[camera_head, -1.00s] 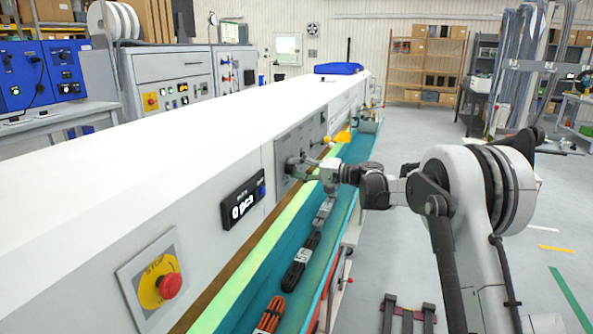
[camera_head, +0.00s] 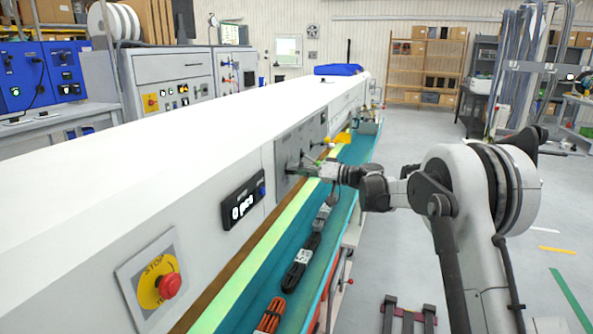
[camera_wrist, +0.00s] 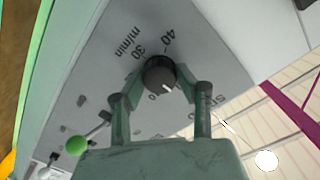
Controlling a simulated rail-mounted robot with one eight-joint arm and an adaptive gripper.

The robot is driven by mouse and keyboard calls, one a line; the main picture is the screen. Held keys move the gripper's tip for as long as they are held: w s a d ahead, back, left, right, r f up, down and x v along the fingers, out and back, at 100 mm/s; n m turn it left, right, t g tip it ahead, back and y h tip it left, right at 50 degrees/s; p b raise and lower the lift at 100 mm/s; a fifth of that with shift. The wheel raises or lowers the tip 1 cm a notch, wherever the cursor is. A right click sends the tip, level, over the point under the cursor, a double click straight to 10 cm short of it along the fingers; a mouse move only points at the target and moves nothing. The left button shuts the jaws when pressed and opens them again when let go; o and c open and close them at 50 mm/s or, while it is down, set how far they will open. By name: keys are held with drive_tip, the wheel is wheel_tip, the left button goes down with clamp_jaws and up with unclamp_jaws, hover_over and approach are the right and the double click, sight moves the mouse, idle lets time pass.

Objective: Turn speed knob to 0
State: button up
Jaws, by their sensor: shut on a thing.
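The speed knob (camera_wrist: 160,73) is a small black round knob on a grey panel, seen in the wrist view. Its white mark points down and slightly right in that picture. Printed "40", "30" and "m/min" show beside it, and part of a label beginning "SP" is cut off by a finger. My gripper (camera_wrist: 160,80) has a green finger on each side of the knob and is shut on it. In the head view my gripper (camera_head: 306,167) is at the grey control panel (camera_head: 300,140) on the white machine's side, and the knob is hidden.
A green-tipped lever (camera_wrist: 77,145) sits close to my left finger, and a white ball (camera_wrist: 266,161) lies to the right. Cables lie in the teal trough (camera_head: 330,235) below.

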idle(0.4)
drive_tip(key=o, duration=1.1)
drive_tip(key=v, duration=1.2)
drive_tip(key=shift+s, duration=0.1)
